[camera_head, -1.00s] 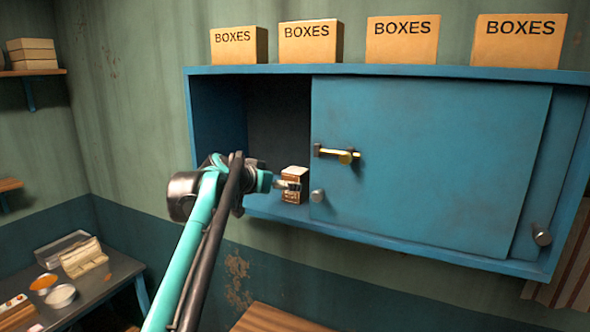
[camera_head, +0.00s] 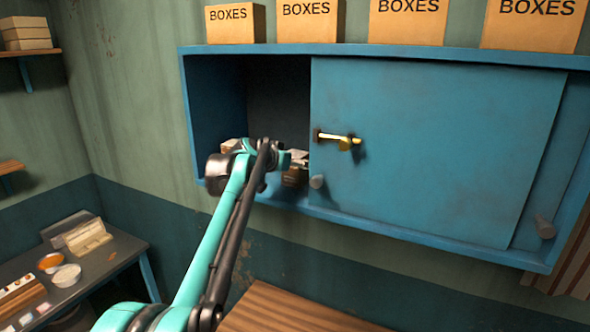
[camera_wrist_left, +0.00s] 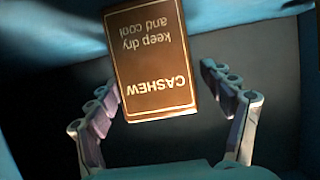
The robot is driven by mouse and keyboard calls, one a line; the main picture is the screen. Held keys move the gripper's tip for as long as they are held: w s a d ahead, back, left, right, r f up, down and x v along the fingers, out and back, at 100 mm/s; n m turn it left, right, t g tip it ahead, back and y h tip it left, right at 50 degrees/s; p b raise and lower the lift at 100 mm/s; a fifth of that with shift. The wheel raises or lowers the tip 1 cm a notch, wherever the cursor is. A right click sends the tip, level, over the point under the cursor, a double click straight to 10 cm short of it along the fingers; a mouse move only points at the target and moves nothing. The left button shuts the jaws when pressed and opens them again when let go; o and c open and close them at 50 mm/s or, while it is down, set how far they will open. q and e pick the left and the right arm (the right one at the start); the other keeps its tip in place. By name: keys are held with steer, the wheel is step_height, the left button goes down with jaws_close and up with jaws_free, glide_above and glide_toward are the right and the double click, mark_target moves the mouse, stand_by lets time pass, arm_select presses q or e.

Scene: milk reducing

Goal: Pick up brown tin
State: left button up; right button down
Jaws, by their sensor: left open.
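The brown tin (camera_wrist_left: 152,62) shows upside down in the left wrist view, with the label "CASHEW keep dry and cool". In the head view the tin (camera_head: 295,178) is mostly hidden behind my gripper, on the cabinet floor near the sliding door's left edge. My left gripper (camera_wrist_left: 158,80) is open, with one finger on each side of the tin's lower part in the picture. I cannot tell whether the fingers touch it. In the head view the gripper (camera_head: 299,157) is at the cabinet opening. My right gripper is not in view.
The blue cabinet (camera_head: 400,56) has its left part open. The sliding door (camera_head: 430,150) with a brass handle (camera_head: 340,140) stands just right of the gripper. A small pale brown object (camera_head: 229,146) shows left of my wrist. Cardboard boxes (camera_head: 310,25) stand on top.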

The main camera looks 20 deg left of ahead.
arm_select(q)
steer(key=shift+s+r, duration=0.1)
steer(key=shift+s, duration=0.1)
steer(key=c, duration=0.4)
steer(key=shift+w, duration=0.1)
steer(key=c, duration=1.2)
steer(key=shift+o, duration=0.2)
step_height(320, 180, up, 10)
steer(key=shift+w+f+p, duration=0.15)
steer(key=shift+f+p, duration=0.1)
steer(key=shift+p, duration=0.05)
